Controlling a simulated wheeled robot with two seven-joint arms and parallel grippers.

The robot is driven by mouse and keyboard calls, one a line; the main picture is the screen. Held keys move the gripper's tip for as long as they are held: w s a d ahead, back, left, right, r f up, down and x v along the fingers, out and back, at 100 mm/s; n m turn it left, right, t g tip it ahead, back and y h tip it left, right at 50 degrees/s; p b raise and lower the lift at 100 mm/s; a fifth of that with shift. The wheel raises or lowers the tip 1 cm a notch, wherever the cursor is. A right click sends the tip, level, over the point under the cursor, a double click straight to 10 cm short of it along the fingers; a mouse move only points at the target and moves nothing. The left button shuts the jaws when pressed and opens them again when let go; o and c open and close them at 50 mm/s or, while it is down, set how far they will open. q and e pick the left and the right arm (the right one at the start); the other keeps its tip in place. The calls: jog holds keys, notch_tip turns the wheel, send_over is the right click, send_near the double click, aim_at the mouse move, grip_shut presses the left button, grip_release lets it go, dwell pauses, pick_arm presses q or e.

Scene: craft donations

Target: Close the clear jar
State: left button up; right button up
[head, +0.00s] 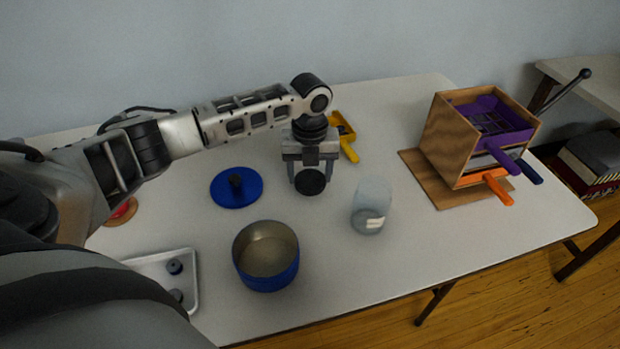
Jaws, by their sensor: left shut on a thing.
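The clear jar (371,207) stands upright on the table right of the middle, with a pale label low on its side. No lid shows on it. My left gripper (311,180) points down to the left of the jar and is shut on a dark round lid (311,183). The lid is held between the fingertips, apart from the jar. Whether it touches the table I cannot tell. My right gripper is not in view.
A blue pot (267,277) stands open in front; its blue lid (236,188) lies behind it. A tray (192,262) with dark knobs is at the lower left. A yellow tool (345,138) lies behind my gripper. A wooden box (447,138) with coloured handles stands right.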

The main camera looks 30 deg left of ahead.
aim_at(310, 177)
pick_arm(q)
notch_tip(310, 177, up, 7)
jog(key=shift+f, duration=0.1)
jog(key=shift+r, duration=0.7)
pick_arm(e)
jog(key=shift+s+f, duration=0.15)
pick_arm(q)
jog(key=s+d+r+n, duration=0.2)
jog(key=s+d+n, duration=0.3)
jog(key=n, duration=0.9)
jog(key=s+d+r+n, duration=0.2)
jog(key=s+d+n, duration=0.2)
jog(key=n, duration=1)
jog(key=shift+s+d+r+n, duration=0.2)
jog(key=shift+s+d+n, duration=0.15)
jog(key=shift+d, duration=0.85)
jog(key=shift+s, duration=0.1)
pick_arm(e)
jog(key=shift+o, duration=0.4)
